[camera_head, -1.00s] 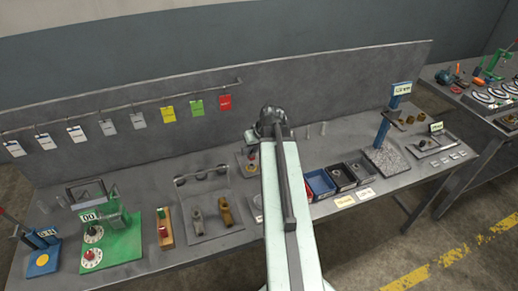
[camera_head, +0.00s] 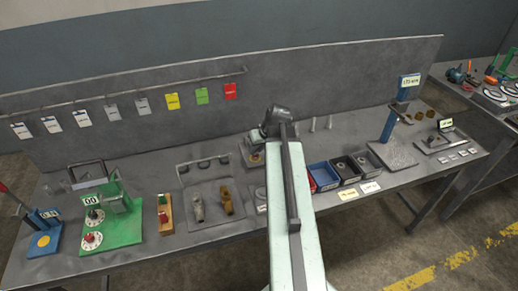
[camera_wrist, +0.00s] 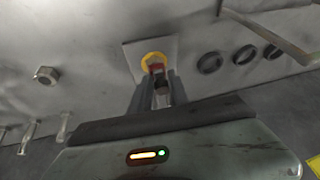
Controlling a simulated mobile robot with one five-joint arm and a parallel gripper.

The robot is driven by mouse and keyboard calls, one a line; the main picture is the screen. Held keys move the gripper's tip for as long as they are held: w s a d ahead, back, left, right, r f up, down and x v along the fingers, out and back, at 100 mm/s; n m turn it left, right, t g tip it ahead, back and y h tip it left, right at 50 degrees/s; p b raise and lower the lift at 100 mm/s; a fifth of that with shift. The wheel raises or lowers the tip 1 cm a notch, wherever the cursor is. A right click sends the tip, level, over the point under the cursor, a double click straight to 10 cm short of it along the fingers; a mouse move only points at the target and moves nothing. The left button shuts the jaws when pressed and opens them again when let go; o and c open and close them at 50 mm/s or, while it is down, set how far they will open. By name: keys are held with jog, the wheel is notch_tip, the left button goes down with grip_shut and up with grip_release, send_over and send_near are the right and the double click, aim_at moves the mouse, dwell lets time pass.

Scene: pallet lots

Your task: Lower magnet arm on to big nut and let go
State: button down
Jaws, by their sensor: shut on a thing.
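My gripper (camera_wrist: 160,95) is shut on a small dark-and-red piece (camera_wrist: 157,68). The piece stands over a yellow ring on a pale square plate (camera_wrist: 133,50). Whether it touches the ring I cannot tell. In the head view my arm's end hides most of this plate (camera_head: 247,160) and the fingers. A big hex nut (camera_wrist: 46,75) lies on the bench to the left of the gripper in the wrist view, apart from it. The nut is not visible in the head view. I cannot make out a clear magnet arm.
Dark rings (camera_wrist: 245,54) lie in a row right of the plate in the wrist view. Small upright pins (camera_head: 329,122) stand behind my arm. Trays (camera_head: 345,168) and a blue post stand (camera_head: 389,125) are to the right. A back panel (camera_head: 340,80) bounds the bench.

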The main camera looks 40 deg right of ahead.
jog(key=shift+a+f, duration=0.1)
jog(key=shift+a, duration=0.1)
jog(key=c, duration=1.3)
grip_release()
jog(key=shift+d, duration=0.1)
jog(key=shift+r, duration=0.2)
jog(key=p+v, duration=0.7)
jog(key=shift+s+r, duration=0.15)
